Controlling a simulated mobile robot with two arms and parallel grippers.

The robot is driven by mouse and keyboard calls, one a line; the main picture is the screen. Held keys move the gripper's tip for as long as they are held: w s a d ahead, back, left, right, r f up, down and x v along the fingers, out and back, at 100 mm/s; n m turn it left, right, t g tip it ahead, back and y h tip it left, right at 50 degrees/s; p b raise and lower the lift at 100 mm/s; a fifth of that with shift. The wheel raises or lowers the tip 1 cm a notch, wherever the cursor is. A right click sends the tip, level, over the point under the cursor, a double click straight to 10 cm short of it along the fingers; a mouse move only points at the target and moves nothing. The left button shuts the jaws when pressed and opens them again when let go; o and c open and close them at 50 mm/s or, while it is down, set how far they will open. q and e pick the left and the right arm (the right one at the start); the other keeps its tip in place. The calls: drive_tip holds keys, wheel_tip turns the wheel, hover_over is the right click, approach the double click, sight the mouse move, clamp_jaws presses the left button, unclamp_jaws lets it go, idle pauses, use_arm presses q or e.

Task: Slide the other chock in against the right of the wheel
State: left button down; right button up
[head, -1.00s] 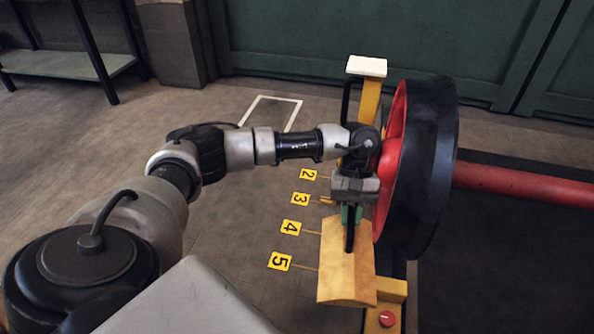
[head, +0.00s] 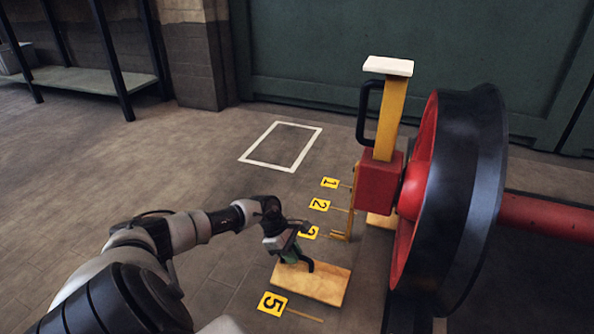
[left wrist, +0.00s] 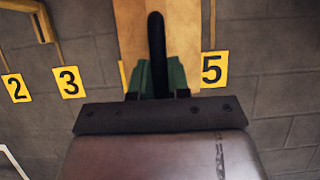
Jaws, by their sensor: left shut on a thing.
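A tan wooden chock (head: 325,284) with a black handle is at the front centre, left of the wheel in the head view. My left gripper (head: 292,257) is shut on its black handle. In the left wrist view the green fingers (left wrist: 157,80) sit on both sides of the handle (left wrist: 156,40). The chock is low near the floor, with a gap to the wheel; I cannot tell if it touches the floor. The wheel (head: 465,190) has a red face and black rim. Another tan block (head: 381,220) shows partly behind the red jack. My right gripper is out of view.
A red and yellow jack (head: 380,183) with a white top pad stands beside the wheel. Yellow number tags (head: 319,205) lie along the floor, and tag 5 (head: 272,304) is beside the chock. A white floor outline (head: 281,146) is empty. A red axle (head: 545,219) runs right.

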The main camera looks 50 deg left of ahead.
sight(328, 275)
use_arm(q)
drive_tip(key=shift+a+f, duration=0.2)
drive_tip(key=shift+f, duration=0.05)
wheel_tip(328, 275, down, 2)
drive_tip(key=shift+f+b, duration=0.2)
drive_tip(key=shift+b, duration=0.9)
drive_tip(key=w+d, duration=0.1)
drive_tip(key=d, duration=0.1)
drive_tip(key=w+d+p, duration=0.1)
drive_tip(key=d, duration=0.2)
drive_tip(key=w+d+p, duration=0.1)
drive_tip(key=w+d, duration=0.1)
drive_tip(key=d, duration=0.1)
drive_tip(key=shift+d, duration=0.2)
drive_tip(key=w+d+b, duration=0.1)
drive_tip(key=w+d, duration=0.1)
drive_tip(key=d, duration=0.1)
drive_tip(key=w+d+f+b, duration=0.1)
drive_tip(key=w+d, duration=0.2)
drive_tip(key=w+d+b, duration=0.2)
drive_tip(key=d, duration=0.1)
drive_tip(key=shift+w+d+f, duration=0.15)
drive_tip(key=shift+w+d, duration=0.1)
drive_tip(key=shift+w, duration=0.05)
drive_tip(key=shift+w+a+b, duration=0.35)
drive_tip(key=shift+w+b, duration=0.15)
drive_tip(key=shift+w, duration=0.1)
drive_tip(key=shift+w+r, duration=0.1)
drive_tip(key=shift+r, duration=0.1)
drive_tip(key=shift+a, duration=0.1)
